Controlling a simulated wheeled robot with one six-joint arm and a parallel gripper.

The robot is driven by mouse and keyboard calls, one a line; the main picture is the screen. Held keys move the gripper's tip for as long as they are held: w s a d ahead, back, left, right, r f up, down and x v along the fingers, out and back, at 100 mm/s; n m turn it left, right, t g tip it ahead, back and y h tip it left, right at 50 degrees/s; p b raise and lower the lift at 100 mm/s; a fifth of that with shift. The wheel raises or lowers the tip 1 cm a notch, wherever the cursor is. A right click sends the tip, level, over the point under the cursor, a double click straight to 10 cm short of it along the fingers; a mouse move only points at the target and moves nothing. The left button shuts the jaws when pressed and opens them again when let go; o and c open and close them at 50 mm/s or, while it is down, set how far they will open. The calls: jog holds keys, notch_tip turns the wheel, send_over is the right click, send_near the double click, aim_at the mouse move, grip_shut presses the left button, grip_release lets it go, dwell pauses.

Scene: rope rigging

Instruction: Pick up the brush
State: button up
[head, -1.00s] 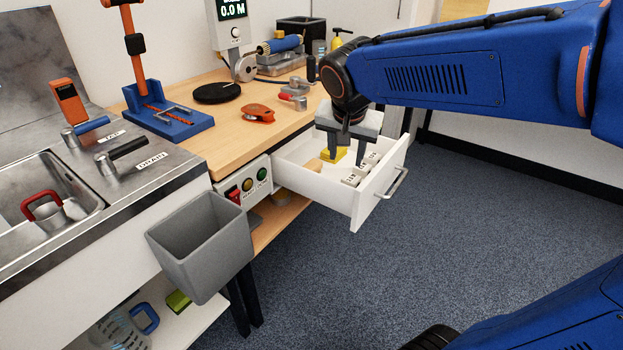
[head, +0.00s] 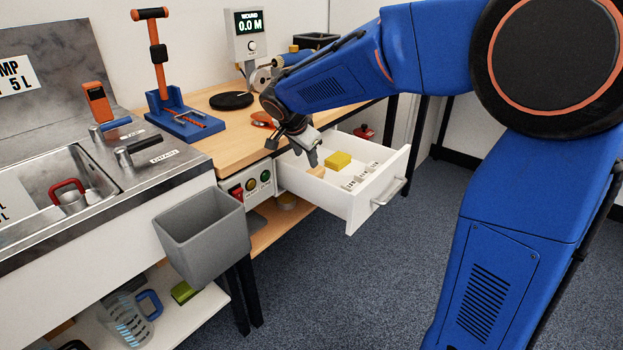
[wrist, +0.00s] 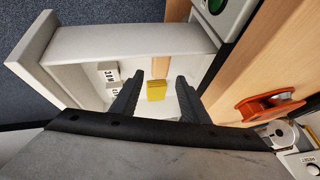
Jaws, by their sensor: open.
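The open white drawer (head: 362,208) holds a small tan wooden piece (head: 316,171), a yellow block (head: 338,161) and several small white labelled blocks (head: 362,177). No bristles can be made out, so I cannot tell for sure whether the tan piece is the brush. My gripper (head: 312,155) is open and empty, pointing down over the drawer's inner left side, close to the tan piece. In the wrist view the yellow block (wrist: 156,91) shows between the open fingers, with the tan piece (wrist: 160,67) just beyond it, near the fingertips.
The drawer walls surround the gripper's area, with the wooden bench (head: 222,137) to the left. An orange tool (head: 262,119) lies at the bench edge. A button box (head: 250,182) and a grey bin (head: 203,238) are left of the drawer. The floor in front is clear.

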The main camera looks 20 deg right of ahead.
aim_at(311, 173)
jog(key=x, duration=0.7)
jog(key=shift+w+f, duration=0.1)
jog(key=shift+f, duration=0.05)
jog(key=shift+x, duration=2.55)
jog(key=shift+a, duration=0.1)
grip_shut()
